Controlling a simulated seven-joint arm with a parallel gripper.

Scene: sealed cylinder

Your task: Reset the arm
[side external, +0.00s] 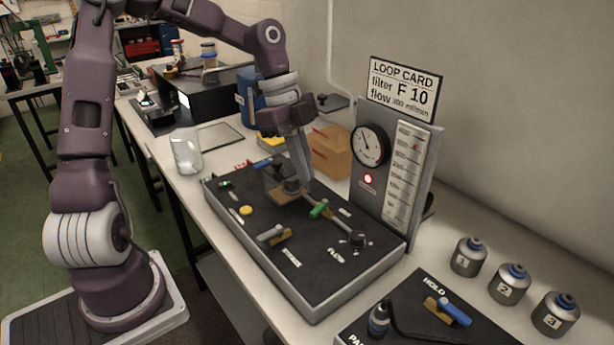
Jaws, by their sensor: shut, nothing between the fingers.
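My gripper (306,178) is shut and points down over the black control panel (300,255). Its fingertips are close above the panel, next to a small brownish block with a round dark fitting (290,187). I cannot tell whether they touch it. A green-handled valve (319,209) sits just in front of the fingertips. My arm bends over from the left.
A gauge board (385,175) with a lit red lamp and a loop card (402,85) stands behind the panel. Several numbered cylinders (510,285) stand at right. A hold panel (425,320) is at front right. A glass jar (186,152) and orange box (330,150) are nearby.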

